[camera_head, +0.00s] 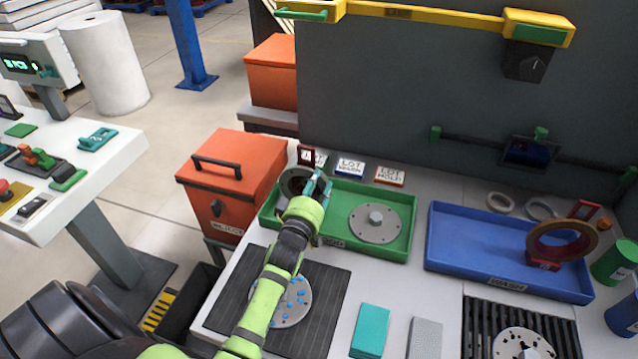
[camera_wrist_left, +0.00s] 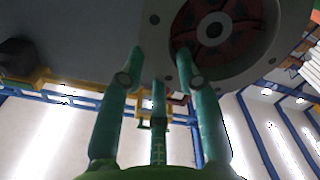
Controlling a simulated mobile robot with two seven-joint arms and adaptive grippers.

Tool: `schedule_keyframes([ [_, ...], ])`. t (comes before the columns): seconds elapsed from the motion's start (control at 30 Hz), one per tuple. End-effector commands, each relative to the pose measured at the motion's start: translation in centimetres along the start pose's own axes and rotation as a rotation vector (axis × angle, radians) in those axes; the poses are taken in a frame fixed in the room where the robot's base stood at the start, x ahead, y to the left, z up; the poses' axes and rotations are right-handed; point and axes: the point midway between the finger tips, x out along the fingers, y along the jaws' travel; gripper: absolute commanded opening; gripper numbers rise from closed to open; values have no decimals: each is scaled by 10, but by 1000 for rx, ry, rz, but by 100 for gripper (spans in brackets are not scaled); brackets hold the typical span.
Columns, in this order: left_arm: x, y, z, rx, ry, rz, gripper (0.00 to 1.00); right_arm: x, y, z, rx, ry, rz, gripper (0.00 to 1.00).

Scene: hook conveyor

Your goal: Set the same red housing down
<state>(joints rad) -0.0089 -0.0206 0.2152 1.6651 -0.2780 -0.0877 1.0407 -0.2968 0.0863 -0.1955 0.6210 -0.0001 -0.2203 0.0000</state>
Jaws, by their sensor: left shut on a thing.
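The red housing (camera_head: 293,181) is a round grey-rimmed part with a dark red inside, at the back left corner of the green tray (camera_head: 338,248) in the head view. In the left wrist view the housing (camera_wrist_left: 224,32) fills the upper right, with its grey flange and red centre facing the camera. My left gripper (camera_head: 319,186) is shut on its rim; in the wrist view the fingers (camera_wrist_left: 160,60) reach up to the flange. I cannot tell whether the housing touches the tray. My right gripper is not in view.
A grey flanged disc (camera_head: 375,221) lies in the green tray's right half. The blue tray (camera_head: 470,262) is to the right, with a copper ring (camera_head: 562,243) at its right end. A disc with blue dots (camera_head: 292,303) lies on the dark mat under my arm.

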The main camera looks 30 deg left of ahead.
Motion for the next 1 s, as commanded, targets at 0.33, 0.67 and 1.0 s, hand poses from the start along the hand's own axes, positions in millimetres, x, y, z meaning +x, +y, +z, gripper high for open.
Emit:
schedule_keyframes([
  [0.33, 0, -2, 2, 0, -1, -1, 57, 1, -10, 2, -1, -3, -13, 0],
  [0.67, 0, 2, -2, 0, 0, 0, 57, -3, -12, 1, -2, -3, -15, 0],
  [1.0, -62, -2, 2, -2, -3, -2, 57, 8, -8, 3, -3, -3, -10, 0],
])
